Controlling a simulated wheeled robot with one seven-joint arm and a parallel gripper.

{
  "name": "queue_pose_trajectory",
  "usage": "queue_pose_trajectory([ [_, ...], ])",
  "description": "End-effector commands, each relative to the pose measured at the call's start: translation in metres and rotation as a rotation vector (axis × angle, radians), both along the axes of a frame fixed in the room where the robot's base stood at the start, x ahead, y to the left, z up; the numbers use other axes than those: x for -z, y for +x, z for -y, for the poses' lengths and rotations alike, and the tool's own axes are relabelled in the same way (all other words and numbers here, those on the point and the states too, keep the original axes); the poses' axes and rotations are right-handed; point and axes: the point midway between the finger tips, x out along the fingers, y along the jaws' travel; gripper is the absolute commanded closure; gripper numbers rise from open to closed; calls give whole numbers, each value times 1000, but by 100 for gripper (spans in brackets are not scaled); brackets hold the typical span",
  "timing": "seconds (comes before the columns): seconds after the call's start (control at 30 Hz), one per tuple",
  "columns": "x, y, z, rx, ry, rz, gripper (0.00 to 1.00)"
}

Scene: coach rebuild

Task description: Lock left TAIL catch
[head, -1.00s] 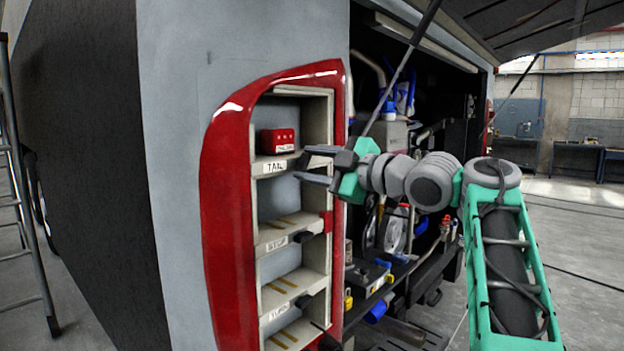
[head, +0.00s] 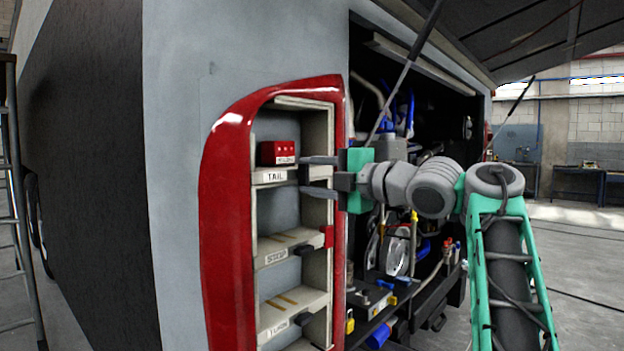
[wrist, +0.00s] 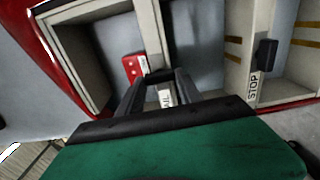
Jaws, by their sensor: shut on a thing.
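The TAIL shelf (head: 270,177) is the top bay of the red-rimmed lamp housing (head: 222,190), with a white TAIL label. A red block (head: 279,152) sits on it and also shows in the wrist view (wrist: 133,68). My gripper (head: 306,175) reaches in from the right at this shelf's front edge. Its two fingers are shut on the small dark TAIL catch (head: 303,174), beside the label. I cannot tell how far the catch is turned.
A red tab (head: 327,236) stands beside the STOP shelf. An open engine bay (head: 400,200) with hoses lies right, and a prop strut (head: 404,75) runs above my arm.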

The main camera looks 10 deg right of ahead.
Motion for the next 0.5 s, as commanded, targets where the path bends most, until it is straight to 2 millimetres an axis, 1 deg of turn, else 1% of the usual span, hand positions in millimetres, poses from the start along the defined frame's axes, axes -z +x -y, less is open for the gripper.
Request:
queue_pose_trajectory([
  [0.37,1,0,-1,-2,-6,2,99],
  [0.4,1,0,-1,-2,-6,2,57],
  [0.5,1,0,-1,-2,-6,2,49],
])
